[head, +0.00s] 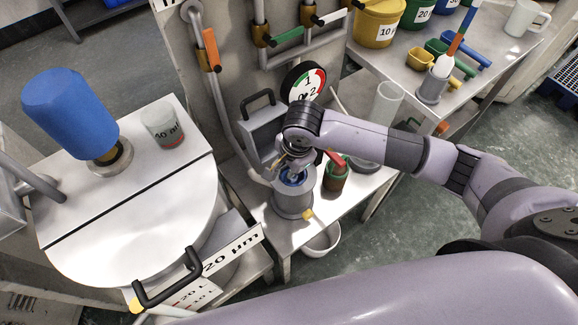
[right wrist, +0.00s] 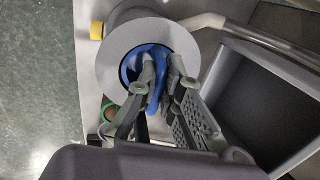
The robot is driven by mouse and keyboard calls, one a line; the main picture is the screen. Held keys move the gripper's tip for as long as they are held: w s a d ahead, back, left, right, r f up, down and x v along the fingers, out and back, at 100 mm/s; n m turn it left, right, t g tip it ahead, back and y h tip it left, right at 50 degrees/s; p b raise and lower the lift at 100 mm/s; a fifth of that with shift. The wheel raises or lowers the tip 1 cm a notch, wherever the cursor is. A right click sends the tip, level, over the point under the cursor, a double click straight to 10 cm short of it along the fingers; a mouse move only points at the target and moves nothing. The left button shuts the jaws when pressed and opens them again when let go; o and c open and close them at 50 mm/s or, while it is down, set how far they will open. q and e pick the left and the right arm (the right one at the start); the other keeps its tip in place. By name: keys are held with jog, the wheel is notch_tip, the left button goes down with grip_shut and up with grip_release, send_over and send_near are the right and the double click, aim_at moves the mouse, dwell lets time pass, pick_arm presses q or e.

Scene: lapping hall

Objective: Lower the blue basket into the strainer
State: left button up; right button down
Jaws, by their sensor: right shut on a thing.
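The strainer (head: 293,203) is a grey upright cylinder with a yellow knob low at its front, standing on the small white table in the head view. In the right wrist view its wide grey rim (right wrist: 107,66) surrounds a round opening. The blue basket (head: 291,175) shows within that opening; in the right wrist view the blue (right wrist: 133,60) lies inside the rim, partly hidden by the fingers. My right gripper (right wrist: 162,68) is shut on the basket's upper blue part, above the strainer. How deep the basket sits is unclear. My left gripper is not in view.
A dark green jar (head: 336,180) with a red-handled tool stands close right of the strainer. A grey open box (head: 262,133) stands behind it. A white bowl (head: 322,240) is below the table edge. A large round white lid (head: 130,225) fills the left.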

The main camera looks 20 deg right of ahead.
aim_at(294, 184)
jog(key=shift+f, duration=0.1)
jog(key=c, duration=2.2)
grip_release()
jog(key=o, duration=0.4)
jog(key=shift+o, duration=0.2)
jog(key=shift+r, duration=0.25)
notch_tip(294, 184, up, 12)
jog(key=s+b, duration=0.1)
jog(key=s, duration=0.1)
jog(key=shift+d+f, duration=0.2)
jog(key=shift+d, duration=0.2)
jog(key=shift+s, duration=0.1)
